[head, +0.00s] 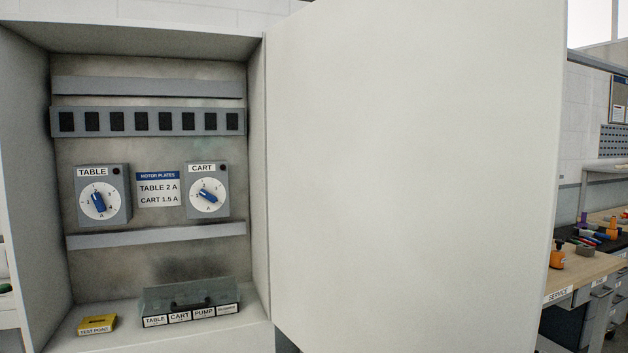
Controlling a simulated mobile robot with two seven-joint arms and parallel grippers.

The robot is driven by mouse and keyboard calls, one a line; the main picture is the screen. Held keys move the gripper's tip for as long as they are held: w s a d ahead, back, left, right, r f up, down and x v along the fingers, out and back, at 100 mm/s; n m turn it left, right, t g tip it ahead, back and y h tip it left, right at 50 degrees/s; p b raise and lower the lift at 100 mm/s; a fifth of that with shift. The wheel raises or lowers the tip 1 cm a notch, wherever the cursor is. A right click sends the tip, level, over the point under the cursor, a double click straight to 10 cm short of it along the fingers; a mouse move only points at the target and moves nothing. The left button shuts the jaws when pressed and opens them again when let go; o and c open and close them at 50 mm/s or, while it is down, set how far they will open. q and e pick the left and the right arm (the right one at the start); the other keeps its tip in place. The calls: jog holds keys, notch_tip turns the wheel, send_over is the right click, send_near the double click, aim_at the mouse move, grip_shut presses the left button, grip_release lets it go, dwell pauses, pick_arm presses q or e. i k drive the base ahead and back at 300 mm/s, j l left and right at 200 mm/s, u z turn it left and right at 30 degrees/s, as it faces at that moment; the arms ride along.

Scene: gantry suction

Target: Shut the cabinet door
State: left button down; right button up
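The cabinet (259,190) stands open at the left of the head view. Its door (415,180) is a large plain pale panel, hinged at the cabinet's right side and swung out to the right, filling the middle of the view. No handle shows on the visible face of the door. Neither of my grippers is in view.
Inside the cabinet are the TABLE dial (99,201), the CART dial (208,196), a motor plates label (158,189), a yellow test point block (97,325) and a labelled clear-covered box (190,302). Right of the door is a workbench (585,272) with tools.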

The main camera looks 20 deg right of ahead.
aim_at(414, 152)
jog(key=l+u, duration=0.8)
jog(key=l, duration=0.25)
jog(key=k+l+u, duration=0.1)
jog(key=l, duration=0.2)
jog(key=k+l+u, duration=0.1)
jog(key=l, duration=0.2)
jog(key=k+l, duration=0.1)
jog(key=l, duration=0.3)
jog(key=k+l, duration=0.1)
jog(key=l, duration=0.25)
jog(key=k+l, duration=0.1)
jog(key=l, duration=0.3)
jog(key=k+l, duration=0.1)
jog(key=l, duration=0.3)
jog(key=u, duration=0.05)
